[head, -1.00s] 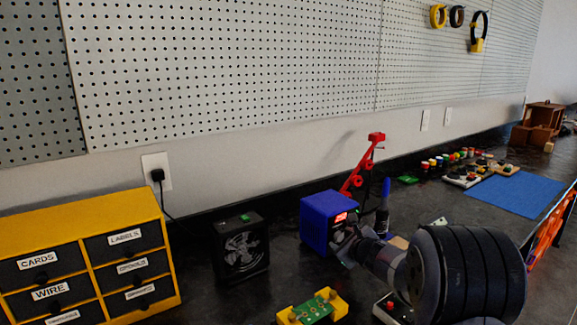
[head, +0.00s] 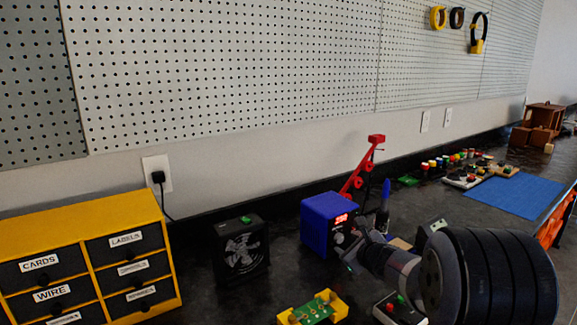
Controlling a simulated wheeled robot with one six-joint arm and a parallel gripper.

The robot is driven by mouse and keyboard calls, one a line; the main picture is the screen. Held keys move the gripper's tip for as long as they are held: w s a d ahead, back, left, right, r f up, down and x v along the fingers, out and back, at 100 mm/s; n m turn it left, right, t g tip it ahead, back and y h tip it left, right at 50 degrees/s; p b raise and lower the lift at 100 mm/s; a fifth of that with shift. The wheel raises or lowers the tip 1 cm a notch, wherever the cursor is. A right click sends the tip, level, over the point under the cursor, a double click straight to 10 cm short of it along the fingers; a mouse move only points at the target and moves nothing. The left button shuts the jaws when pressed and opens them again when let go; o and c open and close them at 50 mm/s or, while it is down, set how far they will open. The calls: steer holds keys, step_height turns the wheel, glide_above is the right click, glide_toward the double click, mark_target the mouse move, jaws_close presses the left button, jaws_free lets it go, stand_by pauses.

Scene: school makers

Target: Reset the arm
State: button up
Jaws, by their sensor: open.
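My arm reaches in from the lower right of the head view, its dark ribbed body in front of the bench. My gripper (head: 353,249) is at its far end, just in front of the blue box with a red lit display (head: 320,226). The jaws are small and partly blurred against the dark bench; they look open, with nothing seen between them. I cannot tell whether they touch the blue box.
A yellow drawer cabinet (head: 150,230) stands at left, beside a black fan (head: 241,250). A green board in a yellow holder (head: 314,309) and a button box (head: 398,308) lie in front. A red arm-like stand (head: 362,168) rises behind. A blue mat (head: 515,194) lies bare at right.

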mark_target(340, 241)
steer(key=v, duration=0.7)
steer(key=x, duration=1)
steer(key=shift+w+f, duration=0.15)
steer(key=shift+w+f+b, duration=0.2)
steer(key=shift+f+b, duration=0.1)
steer(key=shift+b, duration=0.15)
steer(key=b, duration=0.2)
steer(key=shift+s+a+n+t+h+b, duration=0.1)
steer(key=shift+n+t+h+b, duration=0.2)
steer(key=shift+n+b, duration=0.1)
steer(key=n+t+b, duration=0.1)
steer(key=n+b, duration=0.1)
steer(key=b, duration=0.6)
steer(key=shift+s+f+t+h, duration=0.1)
steer(key=shift+f+t+h, duration=0.05)
steer(key=shift+t+h, duration=0.2)
